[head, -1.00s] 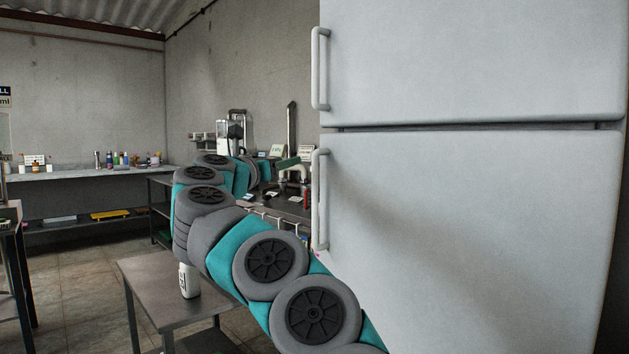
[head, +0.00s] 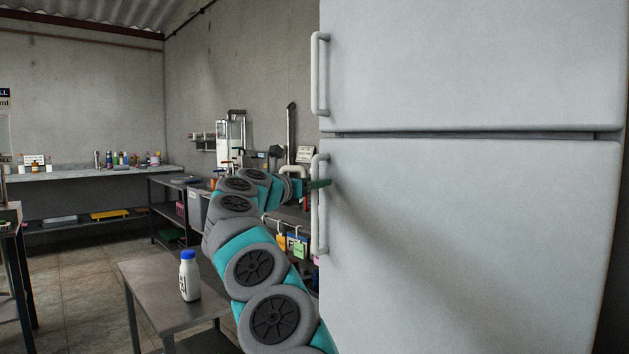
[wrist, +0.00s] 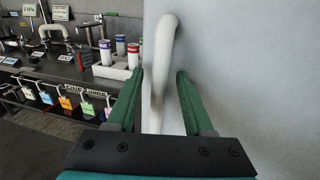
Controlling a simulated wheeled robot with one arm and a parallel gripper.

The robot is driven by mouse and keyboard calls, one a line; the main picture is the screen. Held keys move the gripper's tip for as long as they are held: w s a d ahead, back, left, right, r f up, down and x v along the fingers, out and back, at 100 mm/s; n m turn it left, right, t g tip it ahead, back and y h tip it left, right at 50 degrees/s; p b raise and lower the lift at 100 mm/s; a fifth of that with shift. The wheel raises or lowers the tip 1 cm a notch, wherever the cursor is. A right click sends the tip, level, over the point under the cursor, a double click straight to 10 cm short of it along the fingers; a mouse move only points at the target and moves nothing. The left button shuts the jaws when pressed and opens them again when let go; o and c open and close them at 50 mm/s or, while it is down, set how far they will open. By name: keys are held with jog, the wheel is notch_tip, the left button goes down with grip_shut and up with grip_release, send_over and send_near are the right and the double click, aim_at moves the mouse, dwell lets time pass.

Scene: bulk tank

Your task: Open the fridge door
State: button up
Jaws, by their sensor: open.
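The fridge (head: 470,240) is a tall white unit filling the right of the head view, with an upper and a lower door, both shut. The lower door has a white vertical bar handle (head: 318,215) on its left edge; the upper door has a similar handle (head: 318,75). My gripper (head: 318,184) is at the upper part of the lower handle. In the wrist view, the handle (wrist: 160,75) runs between the two green fingers of my open gripper (wrist: 159,78). Whether either finger touches the handle, I cannot tell.
A small metal table (head: 150,285) with a white bottle with a blue cap (head: 189,277) stands left of my arm. A bench behind carries equipment, and coloured padlocks (wrist: 67,102) hang along its edge. Floor (head: 75,265) is open at the left.

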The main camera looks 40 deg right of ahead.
jog(key=shift+c, duration=0.4)
grip_shut()
dwell(1.1)
